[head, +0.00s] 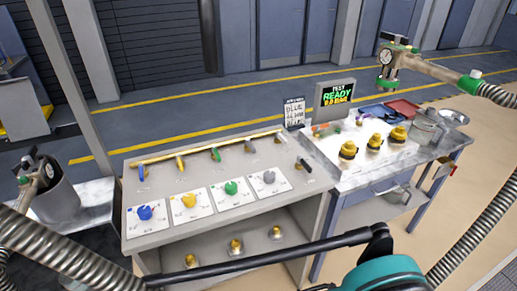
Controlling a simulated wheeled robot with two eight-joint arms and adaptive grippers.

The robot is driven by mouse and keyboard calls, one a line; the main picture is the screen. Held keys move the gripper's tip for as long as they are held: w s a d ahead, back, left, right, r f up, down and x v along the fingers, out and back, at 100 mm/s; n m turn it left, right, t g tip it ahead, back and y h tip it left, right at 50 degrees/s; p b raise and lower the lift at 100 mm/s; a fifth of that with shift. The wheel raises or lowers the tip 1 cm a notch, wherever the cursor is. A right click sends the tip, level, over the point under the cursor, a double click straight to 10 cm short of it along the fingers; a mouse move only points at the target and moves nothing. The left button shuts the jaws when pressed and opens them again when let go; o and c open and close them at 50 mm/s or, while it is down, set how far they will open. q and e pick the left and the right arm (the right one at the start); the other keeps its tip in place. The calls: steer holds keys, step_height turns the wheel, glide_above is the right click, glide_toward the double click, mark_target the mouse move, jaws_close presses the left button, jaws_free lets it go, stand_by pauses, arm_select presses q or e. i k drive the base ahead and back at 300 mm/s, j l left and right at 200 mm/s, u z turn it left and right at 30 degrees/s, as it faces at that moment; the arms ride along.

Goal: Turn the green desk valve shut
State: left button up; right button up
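The desk (170,240) is at the middle left in the head view. A row of coloured handles runs along its back rail; the green handle (215,153) is third from the left. Whether the knob is shut cannot be told. My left gripper (26,181) is at the far left, apart from the desk. My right gripper (387,83) is at the upper right, above and beyond the side bench. Their fingers are too small to read.
A READY screen (338,94) stands behind the right bench (342,181), which carries yellow-topped fittings (373,143) and a metal can (423,127). A black bar (270,255) crosses the lower front.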

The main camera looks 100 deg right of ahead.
mark_target(214, 150)
steer(key=l+z, duration=0.1)
steer(key=z, duration=2.75)
